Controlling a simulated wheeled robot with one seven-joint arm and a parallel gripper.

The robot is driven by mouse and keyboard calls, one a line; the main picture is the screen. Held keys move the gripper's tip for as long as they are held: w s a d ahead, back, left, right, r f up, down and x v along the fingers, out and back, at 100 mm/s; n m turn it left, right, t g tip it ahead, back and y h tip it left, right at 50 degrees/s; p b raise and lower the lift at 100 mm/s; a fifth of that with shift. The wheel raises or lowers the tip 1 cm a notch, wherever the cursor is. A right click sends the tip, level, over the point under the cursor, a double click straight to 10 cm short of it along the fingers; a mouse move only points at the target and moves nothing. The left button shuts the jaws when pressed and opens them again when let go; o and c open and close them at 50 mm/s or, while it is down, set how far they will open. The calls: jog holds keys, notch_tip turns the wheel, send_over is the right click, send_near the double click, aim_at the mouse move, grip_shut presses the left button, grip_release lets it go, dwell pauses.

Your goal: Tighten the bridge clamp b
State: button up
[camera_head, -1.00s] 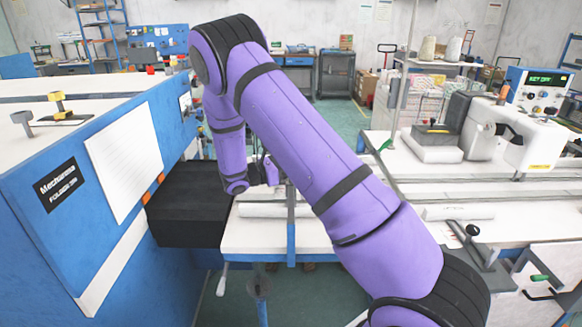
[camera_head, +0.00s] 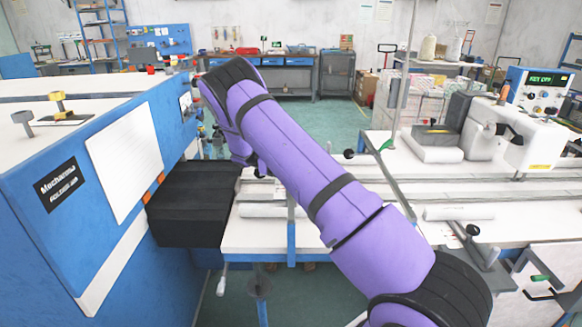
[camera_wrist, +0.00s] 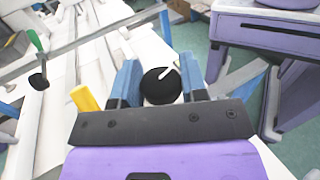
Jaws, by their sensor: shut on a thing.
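My gripper (camera_wrist: 159,64) shows in the wrist view, its two blue fingers on either side of a round black knob (camera_wrist: 158,86) with a white line on top. The gripper is shut on this knob, which I take to be that of bridge clamp b; no label shows. In the head view my purple arm hides the gripper and this knob. A blue upright bar (camera_head: 291,235) shows at the front of the white table, below the arm.
A black block (camera_head: 192,215) stands left of the white table (camera_head: 262,238), beside the blue Mechanma cabinet (camera_head: 60,235). A black-knobbed lever (camera_head: 473,231) is at the front right. A white sewing machine (camera_head: 530,142) stands at the right.

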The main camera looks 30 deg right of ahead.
jog(key=shift+m+g+y, duration=0.7)
jog(key=shift+m+y, duration=0.4)
jog(key=shift+y, duration=0.5)
jog(key=shift+m+g+y, duration=0.3)
jog(key=shift+m+y, duration=0.3)
jog(key=shift+y, duration=0.3)
jog(key=o, duration=0.9)
